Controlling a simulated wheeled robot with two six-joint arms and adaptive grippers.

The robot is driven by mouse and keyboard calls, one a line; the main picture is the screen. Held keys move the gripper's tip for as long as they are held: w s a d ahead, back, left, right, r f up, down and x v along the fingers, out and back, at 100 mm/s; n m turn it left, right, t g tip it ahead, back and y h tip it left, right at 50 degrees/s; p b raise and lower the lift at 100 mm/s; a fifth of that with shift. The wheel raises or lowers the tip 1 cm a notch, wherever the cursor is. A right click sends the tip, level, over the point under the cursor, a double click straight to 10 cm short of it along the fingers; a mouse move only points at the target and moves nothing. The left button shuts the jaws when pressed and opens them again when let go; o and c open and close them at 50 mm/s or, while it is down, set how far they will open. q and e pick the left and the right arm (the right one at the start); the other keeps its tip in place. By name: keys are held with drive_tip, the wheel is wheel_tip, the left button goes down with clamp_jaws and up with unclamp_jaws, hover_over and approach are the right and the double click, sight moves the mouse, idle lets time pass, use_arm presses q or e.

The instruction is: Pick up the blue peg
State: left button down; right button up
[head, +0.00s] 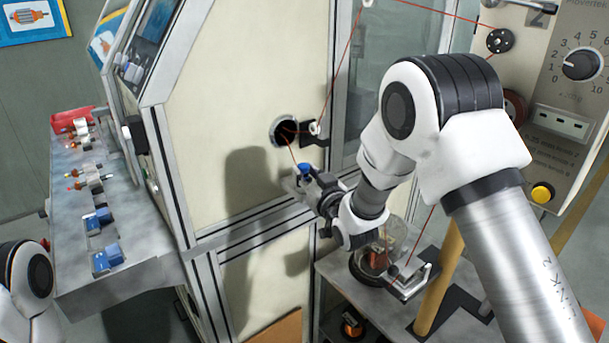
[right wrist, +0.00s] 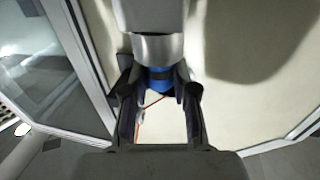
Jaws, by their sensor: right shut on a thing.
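The blue peg (head: 305,168) shows at the tip of my right gripper (head: 304,182), in front of the machine's cream panel and just below its round dark hole (head: 285,131). In the right wrist view the blue peg (right wrist: 159,80) sits between the fingertips of my right gripper (right wrist: 159,92), which is shut on it. A grey metal cylinder (right wrist: 158,47) shows just beyond the blue part. A thin red wire (head: 292,152) runs from the hole down to the gripper's tip. My left gripper is out of view.
A grey bench (head: 74,277) at the left holds blue blocks (head: 107,257) and several small parts. A low table (head: 352,289) with a wire spool (head: 375,262) and a metal bracket (head: 412,282) stands below my right arm. A control box (head: 566,110) is at the right.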

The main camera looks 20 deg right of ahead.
sight(307, 164)
drive_tip(key=shift+r+b, duration=0.25)
drive_tip(key=shift+b, duration=0.05)
drive_tip(key=r, duration=0.1)
drive_tip(key=s+r+b, duration=0.1)
drive_tip(key=shift+r, duration=0.3)
drive_tip(key=s+a+r+b, duration=0.1)
drive_tip(key=s+b, duration=0.3)
drive_tip(key=s, duration=1.1)
drive_tip(key=shift+a+r+b, duration=0.25)
drive_tip(key=shift+r+b, duration=0.05)
drive_tip(key=shift+r, duration=0.05)
drive_tip(key=o, duration=0.4)
drive_tip(key=shift+d, duration=0.1)
clamp_jaws()
drive_tip(key=shift+c, duration=0.9)
unclamp_jaws()
clamp_jaws()
